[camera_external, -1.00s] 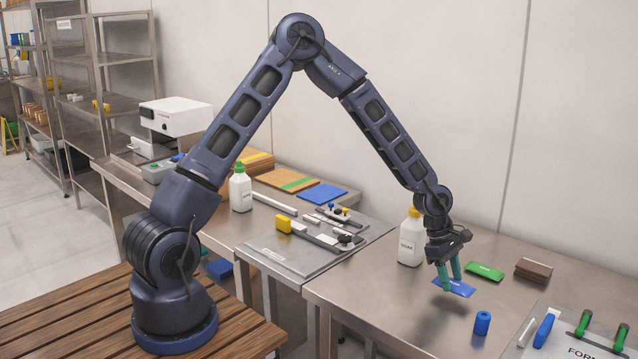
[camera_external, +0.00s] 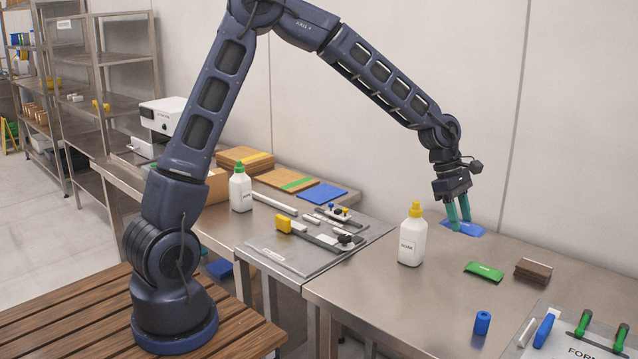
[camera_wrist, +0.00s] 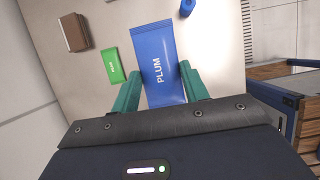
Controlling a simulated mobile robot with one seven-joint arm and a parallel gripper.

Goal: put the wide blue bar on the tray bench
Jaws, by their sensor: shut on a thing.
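The wide blue bar (camera_external: 473,229), lettered PLUM in the wrist view (camera_wrist: 155,45), is between the teal fingers of my gripper (camera_external: 458,214). My gripper is shut on it, with a finger on each side near one end in the wrist view (camera_wrist: 162,92). The bar appears raised over the back of the right steel bench (camera_external: 400,290). Which bench is called the tray bench is not labelled; a flat steel tray (camera_external: 285,262) lies on the bench to the left.
A white bottle with yellow cap (camera_external: 412,241) stands left of my gripper. Clamps (camera_external: 343,238) and a yellow-ended tool (camera_external: 284,226) occupy the tray.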

